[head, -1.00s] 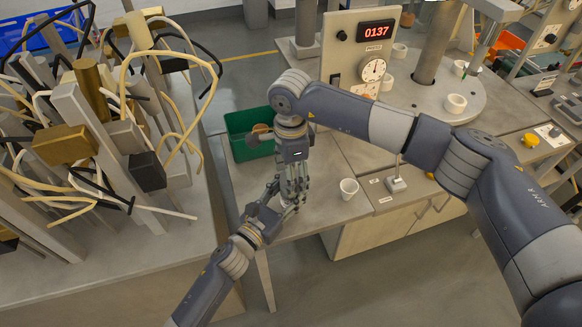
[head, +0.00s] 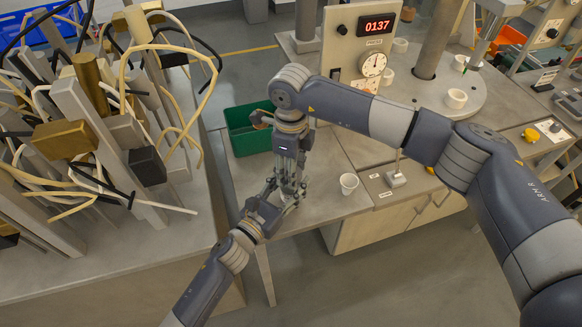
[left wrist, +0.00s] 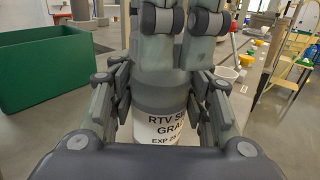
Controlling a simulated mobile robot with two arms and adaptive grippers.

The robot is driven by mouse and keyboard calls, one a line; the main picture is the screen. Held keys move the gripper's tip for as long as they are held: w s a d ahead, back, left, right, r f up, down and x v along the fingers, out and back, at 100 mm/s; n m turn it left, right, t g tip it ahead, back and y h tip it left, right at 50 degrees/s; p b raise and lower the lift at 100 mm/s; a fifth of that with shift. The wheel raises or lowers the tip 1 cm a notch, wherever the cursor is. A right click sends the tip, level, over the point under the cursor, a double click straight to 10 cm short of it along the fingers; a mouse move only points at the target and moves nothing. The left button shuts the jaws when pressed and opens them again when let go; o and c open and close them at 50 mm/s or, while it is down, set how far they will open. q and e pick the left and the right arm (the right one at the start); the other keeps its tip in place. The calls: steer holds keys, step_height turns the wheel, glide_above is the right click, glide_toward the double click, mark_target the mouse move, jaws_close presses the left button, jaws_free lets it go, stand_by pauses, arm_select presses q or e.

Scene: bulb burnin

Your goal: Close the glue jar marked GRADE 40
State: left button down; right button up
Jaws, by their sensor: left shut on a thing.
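The glue jar (left wrist: 160,128) is upright between my left gripper's fingers, with a white label reading "RTV S", "GRA" and "EXP 2"; the rest of the label, including any grade number, is hidden. Its dark grey top (left wrist: 162,92) is under my right gripper (left wrist: 178,62), whose fingers come straight down onto it. I cannot tell how tightly they grip. In the head view my left gripper (head: 284,197) is low over the table and my right gripper (head: 290,178) is directly above it. The arms hide the jar there.
A green bin (head: 245,138) stands behind the grippers. A white cup (head: 349,183) is to their right on the table (head: 325,205). A cable-covered rack fills the left.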

steer(key=shift+m, duration=0.5)
steer(key=o, duration=1.1)
steer(key=shift+o, duration=0.2)
steer(key=shift+r, duration=0.1)
steer(key=shift+r, duration=2.2)
steer(key=shift+c, duration=0.2)
